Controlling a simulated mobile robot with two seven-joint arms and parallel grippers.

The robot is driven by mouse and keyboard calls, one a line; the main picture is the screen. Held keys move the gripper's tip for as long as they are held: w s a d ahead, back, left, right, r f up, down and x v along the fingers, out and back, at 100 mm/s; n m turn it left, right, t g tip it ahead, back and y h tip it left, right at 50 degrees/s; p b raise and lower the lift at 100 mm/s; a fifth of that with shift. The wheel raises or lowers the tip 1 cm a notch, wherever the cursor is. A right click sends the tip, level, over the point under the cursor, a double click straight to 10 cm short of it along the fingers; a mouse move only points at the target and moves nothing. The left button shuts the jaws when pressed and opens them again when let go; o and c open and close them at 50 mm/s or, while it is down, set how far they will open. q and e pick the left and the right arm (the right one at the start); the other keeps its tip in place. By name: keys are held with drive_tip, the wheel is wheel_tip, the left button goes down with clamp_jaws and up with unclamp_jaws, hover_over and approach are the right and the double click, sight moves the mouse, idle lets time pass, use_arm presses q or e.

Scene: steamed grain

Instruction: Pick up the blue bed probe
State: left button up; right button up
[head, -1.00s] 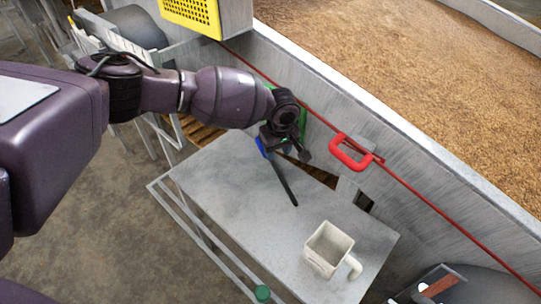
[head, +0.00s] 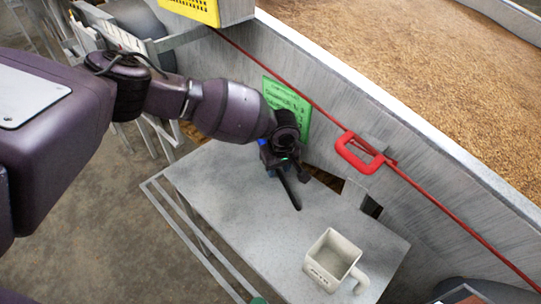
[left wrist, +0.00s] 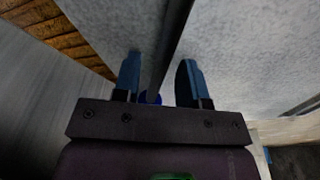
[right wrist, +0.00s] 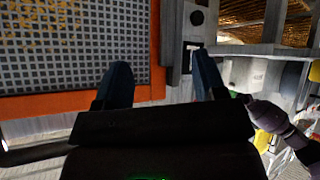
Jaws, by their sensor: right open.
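The blue bed probe shows in the head view as a long dark rod (head: 290,190) over the grey metal table (head: 230,190), with a bit of blue beside my left gripper (head: 281,162). The gripper covers much of its upper part. In the left wrist view the rod (left wrist: 170,40) runs between the two blue-tipped fingers of my left gripper (left wrist: 159,60), with a blue end (left wrist: 150,97) near the palm. Gaps show beside the rod, so the fingers look open around it. My right gripper (right wrist: 158,80) is open and empty, away from the probe.
A cream mug (head: 328,262) stands at the table's near right corner. A metal trough wall with a green sign (head: 290,108), red rope and red handle (head: 345,155) rises behind the table. A yellow basket (head: 195,8) is at the top. The table's left half is clear.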

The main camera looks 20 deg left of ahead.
use_arm(q)
clamp_jaws()
